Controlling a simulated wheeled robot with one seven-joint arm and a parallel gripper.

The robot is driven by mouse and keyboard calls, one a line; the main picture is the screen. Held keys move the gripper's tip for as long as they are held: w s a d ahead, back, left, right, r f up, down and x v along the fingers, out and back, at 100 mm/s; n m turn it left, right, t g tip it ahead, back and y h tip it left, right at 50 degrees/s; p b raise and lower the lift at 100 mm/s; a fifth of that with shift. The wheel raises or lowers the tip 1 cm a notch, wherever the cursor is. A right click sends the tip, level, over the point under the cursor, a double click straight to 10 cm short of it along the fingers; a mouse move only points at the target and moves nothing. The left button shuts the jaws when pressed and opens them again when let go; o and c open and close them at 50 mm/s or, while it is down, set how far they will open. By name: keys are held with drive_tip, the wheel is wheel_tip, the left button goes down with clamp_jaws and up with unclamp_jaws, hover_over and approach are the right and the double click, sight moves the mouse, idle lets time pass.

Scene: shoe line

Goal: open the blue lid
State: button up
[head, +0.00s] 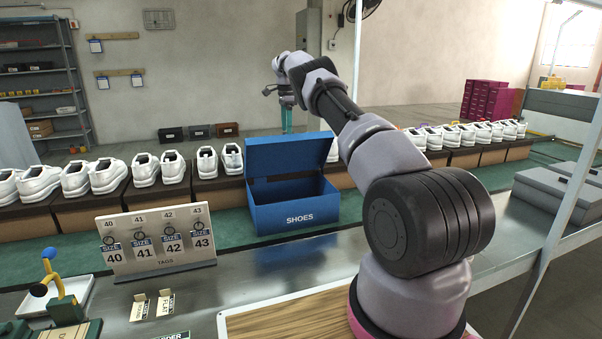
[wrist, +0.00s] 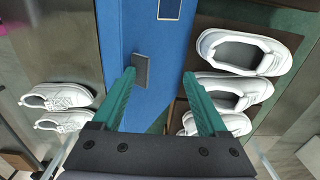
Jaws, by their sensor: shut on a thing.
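A blue box (head: 292,212) marked SHOES stands on the line, its mouth open toward me. Its blue lid (head: 290,153) is raised at the back, roughly upright. My gripper (head: 287,128) is at the lid's top edge, with its green fingers partly hidden behind the lid. In the wrist view my gripper (wrist: 158,74) has blue surface of the lid (wrist: 120,40) between and beyond its fingers, with a small grey tab (wrist: 141,70) near the left fingertip. It is shut on the lid, though the contact itself is not clear.
White shoes (head: 145,169) stand on brown blocks along the line on both sides of the box. A tag stand (head: 155,243) stands in front to the left. Small cards (head: 152,305) lie on the metal table. Grey boxes (head: 560,185) are at right.

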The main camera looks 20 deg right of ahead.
drive_tip(key=s+f, duration=0.2)
drive_tip(key=shift+s+d, duration=0.1)
drive_tip(key=shift+s, duration=0.25)
drive_tip(key=s+f, duration=1.6)
drive_tip(key=f, duration=0.3)
wheel_tip(320, 180, up, 30)
hover_over(293, 140)
wheel_tip(293, 140, down, 11)
drive_tip(key=s+f, duration=1.5)
drive_tip(key=f, duration=0.2)
drive_tip(key=shift+s, duration=0.15)
